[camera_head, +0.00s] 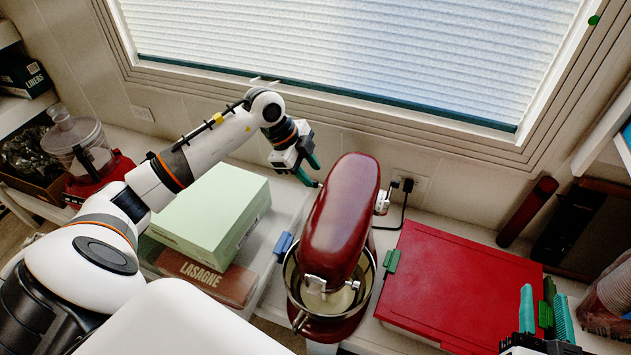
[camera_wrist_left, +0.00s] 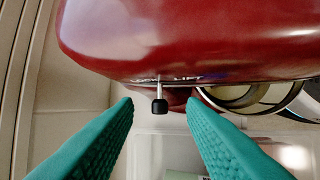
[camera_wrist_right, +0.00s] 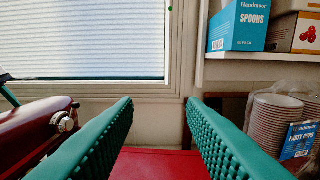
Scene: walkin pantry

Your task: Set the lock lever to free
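The red stand mixer (camera_head: 345,215) stands on the counter with its steel bowl (camera_head: 325,297) under the head. In the left wrist view the lock lever (camera_wrist_left: 159,105) is a thin metal stem with a black knob, below the edge of the red head (camera_wrist_left: 190,40). My left gripper (camera_head: 311,172) is at the left rear side of the mixer head. Its teal fingers are open, with the knob between the tips and no clear contact. The head view does not show the lever. My right gripper (camera_head: 544,310) is open and empty at the lower right.
A red box (camera_head: 450,285) lies right of the mixer. A pale green box (camera_head: 215,215) and a lasagne box (camera_head: 205,277) are to the left. A black cord (camera_head: 403,210) runs to the wall outlet behind. Stacked cups (camera_head: 610,300) stand far right.

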